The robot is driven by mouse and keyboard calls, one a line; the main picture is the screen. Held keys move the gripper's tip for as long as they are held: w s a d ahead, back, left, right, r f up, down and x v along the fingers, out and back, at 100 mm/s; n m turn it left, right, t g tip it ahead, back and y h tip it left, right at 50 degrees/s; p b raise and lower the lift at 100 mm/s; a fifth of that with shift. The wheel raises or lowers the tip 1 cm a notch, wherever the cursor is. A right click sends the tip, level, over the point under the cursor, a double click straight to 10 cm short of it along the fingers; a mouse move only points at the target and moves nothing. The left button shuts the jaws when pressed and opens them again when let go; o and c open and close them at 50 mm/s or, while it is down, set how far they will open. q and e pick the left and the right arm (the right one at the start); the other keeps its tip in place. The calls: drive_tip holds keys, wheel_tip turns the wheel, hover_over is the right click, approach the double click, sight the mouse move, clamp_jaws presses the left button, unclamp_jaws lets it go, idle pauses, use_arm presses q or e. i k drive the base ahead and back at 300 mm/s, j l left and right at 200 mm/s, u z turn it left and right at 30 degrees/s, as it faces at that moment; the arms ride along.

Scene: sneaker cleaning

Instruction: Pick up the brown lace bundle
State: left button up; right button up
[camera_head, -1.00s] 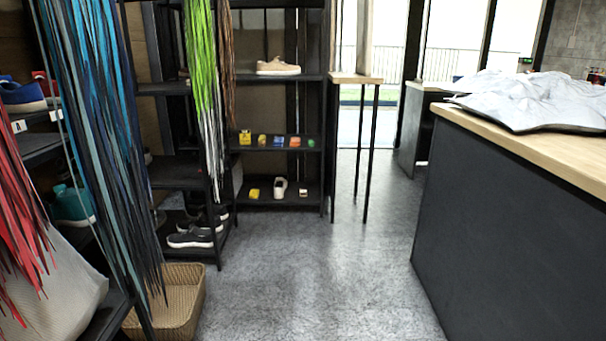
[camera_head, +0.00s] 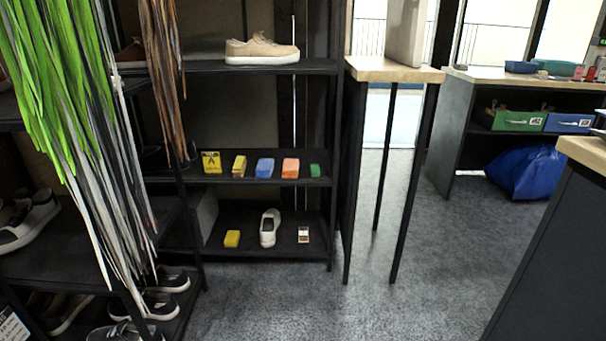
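The brown lace bundle (camera_head: 163,65) hangs at the upper left, in front of the dark shelving. It is a narrow bunch of long strands, and its top runs out of the picture. Its lower ends hang free near the height of the middle shelf. To its left hangs a larger bundle of green laces (camera_head: 45,80) with white and dark laces (camera_head: 120,215) beside it. Neither of my grippers shows in the view.
Dark shelves hold a tan sneaker (camera_head: 262,50), several small coloured boxes (camera_head: 265,168) and a white shoe (camera_head: 269,228). A narrow wood-topped stand (camera_head: 394,70) is right of them. A counter (camera_head: 585,150) edges in at right. The grey floor (camera_head: 400,270) between is clear.

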sight(303, 232)
drive_tip(key=i+u, duration=0.15)
drive_tip(key=i, duration=0.4)
drive_tip(key=i+l+u, duration=0.1)
drive_tip(key=i, duration=0.4)
drive_tip(key=i+l+u, duration=0.15)
drive_tip(key=i, duration=0.4)
drive_tip(key=i+l+u, duration=0.1)
drive_tip(key=i+l, duration=0.2)
drive_tip(key=i, duration=0.2)
